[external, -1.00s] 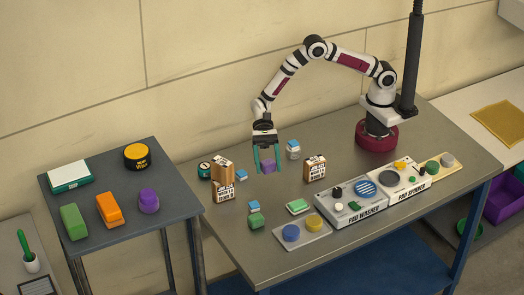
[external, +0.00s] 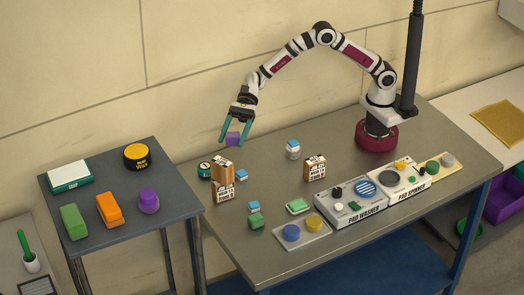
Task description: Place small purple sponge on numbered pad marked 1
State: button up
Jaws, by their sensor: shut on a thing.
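My gripper (external: 232,143) is shut on a small purple sponge (external: 232,138), a little block between its teal fingers. It holds the sponge in the air, above and behind the stacked brown boxes in the picture, near the left end of the steel table (external: 265,170). I cannot make out a pad marked 1; no such number is readable. A larger purple rounded piece (external: 148,201) stands on the grey side table at left.
Stacked labelled boxes (external: 222,170) stand below the gripper, with small blue and green blocks nearby. Another labelled box (external: 315,168) and a blue-white jar (external: 293,149) stand mid-table. The pad washer (external: 350,203) and pad spinner (external: 407,181) line the front. The side table (external: 110,233) holds several items.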

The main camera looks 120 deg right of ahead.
jog(key=w+d+m+t+h, duration=0.2)
jog(key=w+d+m+h, duration=0.2)
jog(key=d, duration=0.2)
jog(key=m+t+h, duration=0.1)
jog(key=m+h, duration=0.3)
jog(key=h, duration=0.1)
send_over(205, 166)
jog(key=f, duration=0.2)
notch_tip(205, 166, down, 15)
jog(key=shift+r, duration=0.1)
jog(key=o, duration=1.3)
